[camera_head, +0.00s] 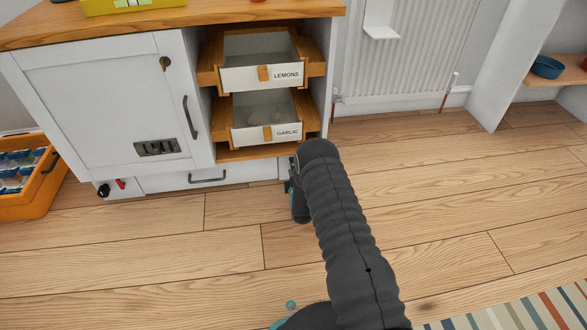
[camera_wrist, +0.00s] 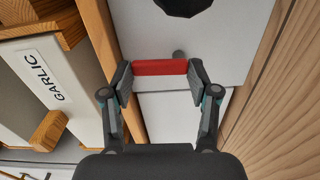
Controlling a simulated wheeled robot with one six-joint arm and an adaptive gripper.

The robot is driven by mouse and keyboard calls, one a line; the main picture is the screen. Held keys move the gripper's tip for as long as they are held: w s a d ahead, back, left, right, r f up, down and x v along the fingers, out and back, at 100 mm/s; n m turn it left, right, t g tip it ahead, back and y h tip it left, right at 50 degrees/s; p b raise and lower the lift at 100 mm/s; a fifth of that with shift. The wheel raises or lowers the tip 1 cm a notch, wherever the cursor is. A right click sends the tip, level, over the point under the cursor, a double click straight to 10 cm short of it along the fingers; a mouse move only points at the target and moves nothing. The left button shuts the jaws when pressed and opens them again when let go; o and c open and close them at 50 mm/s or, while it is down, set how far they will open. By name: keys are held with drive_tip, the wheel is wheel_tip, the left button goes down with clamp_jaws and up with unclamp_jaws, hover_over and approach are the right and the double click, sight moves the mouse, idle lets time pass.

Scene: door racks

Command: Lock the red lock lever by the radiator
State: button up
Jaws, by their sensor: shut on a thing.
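The red lock lever (camera_wrist: 160,67) shows in the wrist view as a short red bar lying across the picture, against a white panel (camera_wrist: 200,45) low on the cabinet. My gripper (camera_wrist: 160,76) is shut on it, with one finger at each end of the bar. A small grey round pin (camera_wrist: 179,54) shows at its edge. In the head view my arm hides this lever and most of my gripper, which is at the cabinet's lower right corner, left of the radiator (camera_head: 400,50).
Open drawers labelled LEMONS (camera_head: 245,78) and GARLIC (camera_head: 250,133) stand out above my gripper. Another red lever (camera_head: 120,183) is at the cabinet's lower left. A dark knob (camera_wrist: 183,5) is near the held lever. An orange crate (camera_head: 40,205) stands left; wooden floor (camera_head: 450,180) is clear at right.

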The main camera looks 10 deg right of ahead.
drive_tip(key=shift+w+a+n, duration=0.1)
drive_tip(key=shift+n, duration=0.2)
idle(0.4)
drive_tip(key=o, duration=1.2)
drive_tip(key=shift+c, duration=0.2)
drive_tip(key=s, duration=1.2)
